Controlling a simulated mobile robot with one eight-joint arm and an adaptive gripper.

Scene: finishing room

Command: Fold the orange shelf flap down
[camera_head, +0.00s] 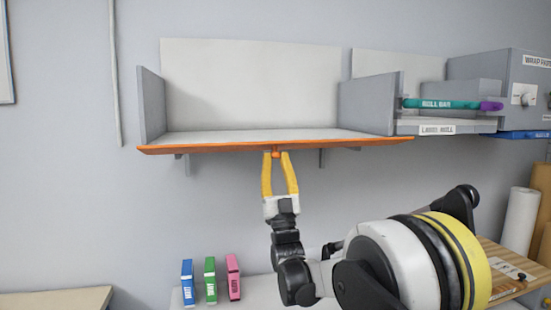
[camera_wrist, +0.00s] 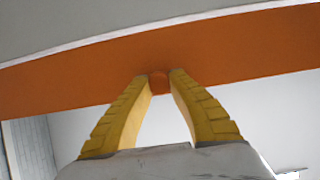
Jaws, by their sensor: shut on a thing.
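The orange shelf flap (camera_head: 215,146) runs along the front edge of the grey shelf (camera_head: 250,135) and shows as a thin, nearly level strip in the head view. In the wrist view the flap (camera_wrist: 60,75) is a wide orange band across the upper part. A small round orange knob (camera_wrist: 158,83) sits at the flap's lower edge. My gripper (camera_head: 275,155) reaches up from below to the middle of the flap. Its yellow fingers (camera_wrist: 160,82) are shut on the knob, one on each side.
Grey side panels (camera_head: 151,105) bound the shelf. To the right are a teal and purple roll bar (camera_head: 450,104) and a grey wrap box (camera_head: 500,80).

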